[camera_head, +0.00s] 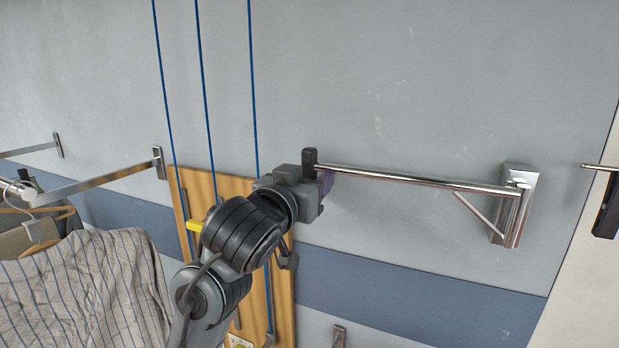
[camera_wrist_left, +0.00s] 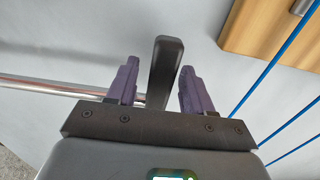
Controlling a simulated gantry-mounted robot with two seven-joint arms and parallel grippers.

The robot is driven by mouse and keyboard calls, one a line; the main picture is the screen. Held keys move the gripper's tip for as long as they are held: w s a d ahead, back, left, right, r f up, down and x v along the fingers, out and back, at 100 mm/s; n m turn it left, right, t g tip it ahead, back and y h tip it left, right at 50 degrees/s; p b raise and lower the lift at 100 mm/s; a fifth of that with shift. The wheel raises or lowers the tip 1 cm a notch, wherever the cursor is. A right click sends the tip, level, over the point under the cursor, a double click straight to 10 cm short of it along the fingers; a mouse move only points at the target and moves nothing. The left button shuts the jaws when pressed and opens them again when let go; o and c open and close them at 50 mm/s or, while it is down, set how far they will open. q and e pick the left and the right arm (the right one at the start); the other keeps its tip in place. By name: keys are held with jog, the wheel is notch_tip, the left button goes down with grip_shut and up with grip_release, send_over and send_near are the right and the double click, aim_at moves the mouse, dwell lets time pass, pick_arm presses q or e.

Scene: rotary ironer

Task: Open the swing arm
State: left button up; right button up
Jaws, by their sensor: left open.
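The swing arm (camera_head: 410,179) is a chrome bar hinged at a chrome wall bracket (camera_head: 514,205) on the right. A short black end piece (camera_head: 309,158) stands at its left end. My left gripper (camera_head: 322,183) is at this end. In the left wrist view the open purple fingers (camera_wrist_left: 159,85) stand either side of the black end piece (camera_wrist_left: 164,70), with visible gaps. The chrome bar (camera_wrist_left: 50,88) runs off to the left there. My right gripper is not in view.
A clothes rail (camera_head: 100,183) with a striped shirt (camera_head: 85,290) on a hanger is at the left. Blue cords (camera_head: 205,80) hang down by a wooden board (camera_head: 283,310) behind my left arm. A dark handle (camera_head: 606,205) is at the far right. The wall above the bar is clear.

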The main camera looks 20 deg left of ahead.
pick_arm(q)
grip_shut()
dwell(0.3)
